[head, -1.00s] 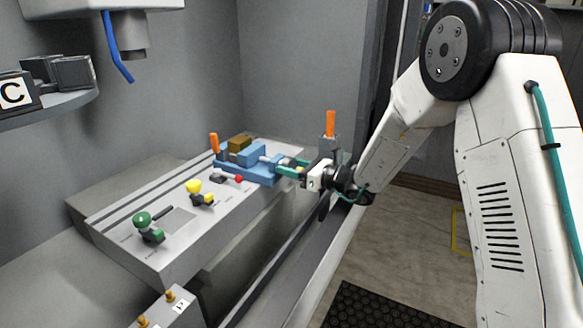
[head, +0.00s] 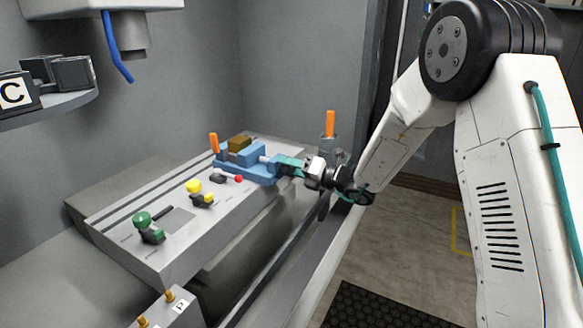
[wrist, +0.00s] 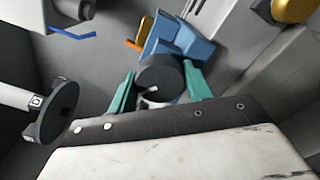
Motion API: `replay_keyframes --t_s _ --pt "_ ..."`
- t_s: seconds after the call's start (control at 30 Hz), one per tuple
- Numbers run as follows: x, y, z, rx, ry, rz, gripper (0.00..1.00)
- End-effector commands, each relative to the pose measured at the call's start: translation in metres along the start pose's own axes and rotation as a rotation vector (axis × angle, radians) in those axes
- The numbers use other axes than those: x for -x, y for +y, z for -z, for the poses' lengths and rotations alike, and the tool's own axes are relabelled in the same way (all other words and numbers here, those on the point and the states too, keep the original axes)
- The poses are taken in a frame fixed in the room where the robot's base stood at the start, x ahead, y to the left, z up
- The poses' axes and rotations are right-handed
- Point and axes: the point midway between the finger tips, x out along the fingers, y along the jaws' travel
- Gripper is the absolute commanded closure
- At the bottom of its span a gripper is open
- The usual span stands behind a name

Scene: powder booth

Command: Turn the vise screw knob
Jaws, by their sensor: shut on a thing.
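The blue vise (head: 250,165) sits at the far right end of the grey bench, with a brown block (head: 239,144) in its jaws. In the wrist view the blue vise (wrist: 178,45) lies just beyond my fingers. Its dark round screw knob (wrist: 160,78) is between my two teal fingers. My gripper (head: 284,166) is at the right end of the vise in the head view, where it hides the knob. In the wrist view my gripper (wrist: 160,84) is shut on the knob, one finger at each side.
On the bench (head: 130,250) stand a green knob (head: 142,219), a yellow knob (head: 194,186) and a red-tipped lever (head: 238,179). Orange handles (head: 214,143) rise near the vise. A spindle head with a blue hose (head: 118,50) hangs above left.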

Motion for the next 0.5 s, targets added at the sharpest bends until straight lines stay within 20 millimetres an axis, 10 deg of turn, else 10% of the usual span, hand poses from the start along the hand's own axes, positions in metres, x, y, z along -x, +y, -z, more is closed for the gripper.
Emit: replay_keyframes --t_s 0.5 --pt "0.0003 -0.0008 -0.0004 -0.49 -0.002 0.001 0.73"
